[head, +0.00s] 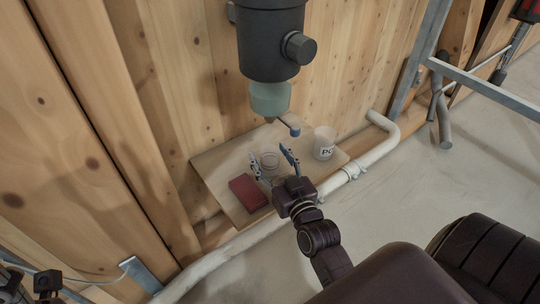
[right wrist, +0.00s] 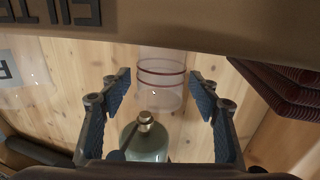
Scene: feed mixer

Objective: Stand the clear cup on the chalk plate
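The clear cup (head: 269,160) stands on a wooden board under the mixer's nozzle. In the right wrist view the clear cup (right wrist: 160,88) shows two reddish rings and appears between my fingers, with a gap on each side. My right gripper (head: 273,163) is open around the cup's sides; its blue-padded fingers also show in the right wrist view (right wrist: 162,96). I cannot make out a chalk plate. Dark parts at the lower left of the head view may be my left gripper (head: 45,284); its fingers cannot be read.
A dark red block (head: 248,192) lies left of the cup on the wooden board (head: 212,167). A pale lettered cup (head: 324,143) stands to the right. The mixer's green nozzle (head: 270,98) and a blue-tipped lever (head: 290,127) hang above. A white pipe (head: 352,172) runs along the front.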

